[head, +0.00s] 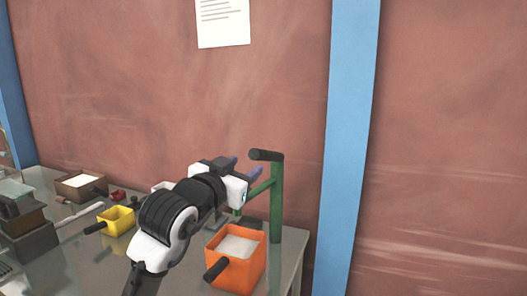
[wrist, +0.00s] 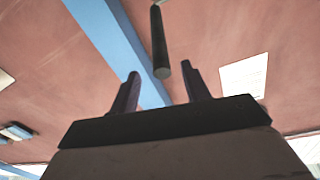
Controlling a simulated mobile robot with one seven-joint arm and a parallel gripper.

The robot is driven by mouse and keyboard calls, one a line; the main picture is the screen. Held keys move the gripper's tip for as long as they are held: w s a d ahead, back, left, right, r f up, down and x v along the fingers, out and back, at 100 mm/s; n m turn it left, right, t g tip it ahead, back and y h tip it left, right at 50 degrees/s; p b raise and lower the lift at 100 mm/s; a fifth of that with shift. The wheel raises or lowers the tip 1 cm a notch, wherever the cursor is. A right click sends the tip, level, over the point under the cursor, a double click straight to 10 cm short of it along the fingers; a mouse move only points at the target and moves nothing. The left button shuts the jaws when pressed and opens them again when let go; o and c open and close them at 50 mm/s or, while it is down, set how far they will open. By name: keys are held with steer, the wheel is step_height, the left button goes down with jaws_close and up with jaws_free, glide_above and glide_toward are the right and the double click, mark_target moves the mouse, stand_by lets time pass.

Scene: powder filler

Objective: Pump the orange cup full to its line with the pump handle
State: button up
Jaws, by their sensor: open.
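The orange cup (head: 252,268) stands upright at the table's right front, with a black grip on its left. White powder shows inside below the rim; I cannot make out a fill line. The pump handle (head: 266,155) is a black horizontal bar on top of a green post (head: 276,205) behind the cup. My gripper (head: 246,168) is open and empty, with its fingers close to the handle. In the wrist view the black handle bar (wrist: 160,45) points down toward the gap between the open fingertips (wrist: 160,72); I see no contact.
A yellow cup (head: 118,219) with a black grip stands left of my arm. A brown box (head: 80,186) of white powder is behind it, and a dark scale-like device (head: 28,235) is at far left. A blue pillar (head: 347,150) rises on the right, before the reddish wall.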

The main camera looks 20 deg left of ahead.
mark_target(259, 156)
steer(key=w+p, duration=0.1)
steer(key=w, duration=0.1)
steer(key=w+p, duration=0.1)
steer(key=w, duration=0.2)
steer(key=w+d+p, duration=0.1)
steer(key=w, duration=0.2)
steer(key=shift+r, duration=0.1)
steer(key=shift+w, duration=0.6)
jaws_close()
